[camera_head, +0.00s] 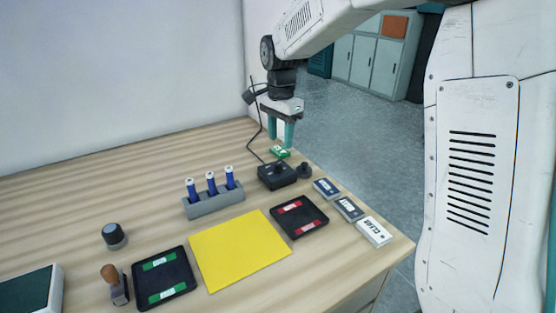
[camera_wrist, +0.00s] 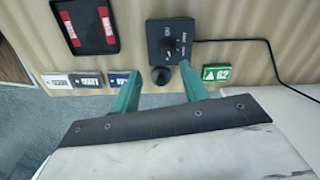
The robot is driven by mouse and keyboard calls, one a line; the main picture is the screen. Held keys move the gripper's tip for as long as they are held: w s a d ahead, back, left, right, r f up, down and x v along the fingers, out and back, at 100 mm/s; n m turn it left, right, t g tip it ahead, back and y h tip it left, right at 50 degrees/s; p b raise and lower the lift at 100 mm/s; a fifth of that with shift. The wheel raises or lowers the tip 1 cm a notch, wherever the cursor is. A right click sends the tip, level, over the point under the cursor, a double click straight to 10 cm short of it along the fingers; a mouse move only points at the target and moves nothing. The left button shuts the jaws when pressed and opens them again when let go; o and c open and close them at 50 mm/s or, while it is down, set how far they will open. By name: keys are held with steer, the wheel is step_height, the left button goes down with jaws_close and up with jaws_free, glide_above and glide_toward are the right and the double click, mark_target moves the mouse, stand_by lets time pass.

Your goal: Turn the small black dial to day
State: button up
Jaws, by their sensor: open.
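A black control box (camera_head: 277,176) with a cable stands near the right edge of the table. In the wrist view my gripper (camera_wrist: 158,68) touches nothing that I can see.
A green-and-white block (camera_head: 280,152) lies below my gripper. Several label blocks (camera_head: 348,208) line the right edge.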

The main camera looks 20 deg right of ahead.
mark_target(278, 164)
steer(key=shift+w+a+f+m, duration=0.1)
steer(key=shift+w+f+m, duration=0.2)
steer(key=shift+w+f, duration=0.5)
step_height(278, 164, down, 7)
steer(key=shift+f, duration=0.2)
jaws_close()
